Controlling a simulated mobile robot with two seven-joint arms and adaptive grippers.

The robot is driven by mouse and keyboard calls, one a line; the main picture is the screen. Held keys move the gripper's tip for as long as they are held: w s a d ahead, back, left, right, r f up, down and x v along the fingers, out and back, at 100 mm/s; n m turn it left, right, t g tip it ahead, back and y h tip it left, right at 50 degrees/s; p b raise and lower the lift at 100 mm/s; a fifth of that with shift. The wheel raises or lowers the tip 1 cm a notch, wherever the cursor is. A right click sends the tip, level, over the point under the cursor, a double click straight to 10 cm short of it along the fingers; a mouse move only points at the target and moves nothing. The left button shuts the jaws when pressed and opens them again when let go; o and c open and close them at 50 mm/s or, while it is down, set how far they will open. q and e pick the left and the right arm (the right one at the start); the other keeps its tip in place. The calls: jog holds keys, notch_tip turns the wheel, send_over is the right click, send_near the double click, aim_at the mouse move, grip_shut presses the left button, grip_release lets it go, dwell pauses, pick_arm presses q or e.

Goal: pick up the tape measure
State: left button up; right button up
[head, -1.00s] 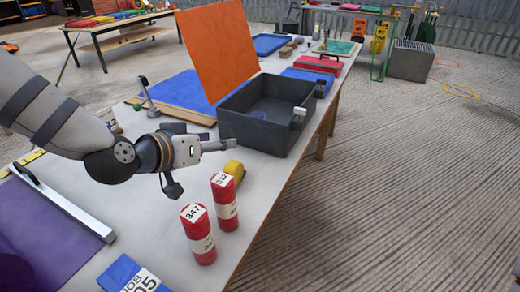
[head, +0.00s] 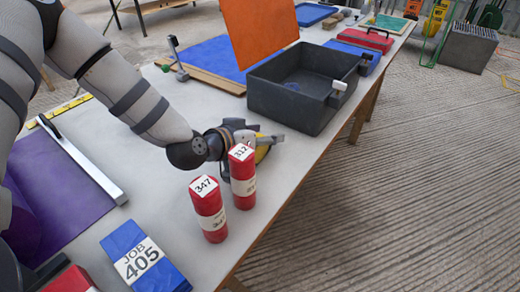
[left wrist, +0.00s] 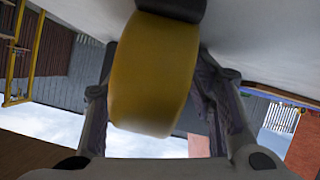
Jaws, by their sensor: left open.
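The yellow tape measure (head: 262,154) sits on the long grey table, just behind the red block marked 312, and is partly hidden by my left gripper. My left gripper (head: 268,142) is low over the table at the tape measure. In the left wrist view the tape measure (left wrist: 155,75) shows large between the two open fingers, one on each side. I cannot tell whether either finger touches it. My right gripper is not in view.
Two upright red blocks, marked 312 (head: 242,180) and 347 (head: 209,212), stand close in front of the gripper. A dark grey bin (head: 290,112) stands behind it. A blue block marked 405 (head: 125,240) lies at the front. The table's right edge is near.

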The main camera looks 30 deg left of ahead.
pick_arm(q)
grip_shut()
dwell(0.3)
